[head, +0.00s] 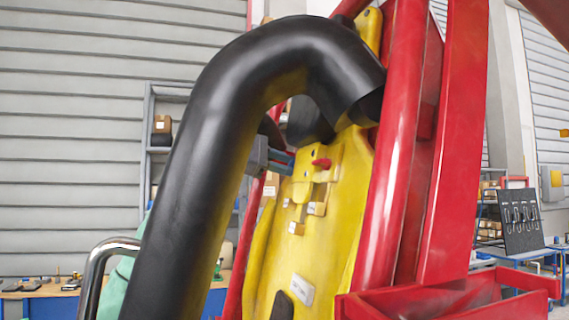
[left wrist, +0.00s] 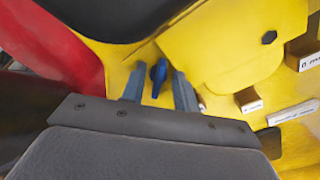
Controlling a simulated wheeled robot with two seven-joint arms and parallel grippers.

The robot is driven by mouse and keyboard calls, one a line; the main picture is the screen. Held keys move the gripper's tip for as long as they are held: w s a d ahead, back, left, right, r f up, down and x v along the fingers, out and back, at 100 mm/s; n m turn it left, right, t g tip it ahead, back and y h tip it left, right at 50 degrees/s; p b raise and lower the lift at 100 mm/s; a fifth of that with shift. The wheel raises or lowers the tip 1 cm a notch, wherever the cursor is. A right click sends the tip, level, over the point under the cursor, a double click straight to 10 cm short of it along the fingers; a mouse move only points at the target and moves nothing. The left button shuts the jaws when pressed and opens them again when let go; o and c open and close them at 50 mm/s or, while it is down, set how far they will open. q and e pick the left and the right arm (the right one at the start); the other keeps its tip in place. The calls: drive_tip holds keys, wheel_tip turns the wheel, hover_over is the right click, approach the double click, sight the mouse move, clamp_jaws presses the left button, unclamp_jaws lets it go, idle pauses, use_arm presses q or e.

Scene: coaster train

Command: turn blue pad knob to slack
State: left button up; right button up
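The blue knob (left wrist: 159,74) sits on a yellow panel (left wrist: 212,62) in the left wrist view. Its grip points up in that picture, leaning slightly. My left gripper (left wrist: 158,88) is open, with one finger on each side of the knob; small gaps show between the fingers and the knob. In the head view my left gripper (head: 288,163) reaches in from behind the black tube to the upper left of the yellow panel (head: 325,230). The blue knob cannot be made out there. My right gripper is not in view.
A thick black padded tube (head: 205,120) arches in front of the panel. A red knob (head: 321,163) and several small labelled blocks (head: 296,228) are on the panel. Red frame beams (head: 400,150) stand at its right. Shelves and workbenches are far behind.

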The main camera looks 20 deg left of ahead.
use_arm(q)
drive_tip(key=shift+w+d, duration=0.1)
drive_tip(key=shift+d, duration=0.05)
clamp_jaws()
drive_tip(key=shift+w+a+r+n+b, duration=0.1)
drive_tip(key=shift+n+b, duration=0.7)
drive_tip(key=shift+n, duration=0.45)
drive_tip(key=shift+a+r+n+b, duration=0.1)
drive_tip(key=shift+n+b, duration=0.65)
drive_tip(key=shift+n, duration=0.5)
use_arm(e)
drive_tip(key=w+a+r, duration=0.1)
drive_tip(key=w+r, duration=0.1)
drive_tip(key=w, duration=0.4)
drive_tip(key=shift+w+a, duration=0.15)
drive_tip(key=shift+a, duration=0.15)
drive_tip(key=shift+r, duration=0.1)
use_arm(q)
unclamp_jaws()
drive_tip(key=shift+a, duration=0.25)
drive_tip(key=shift+s, duration=0.2)
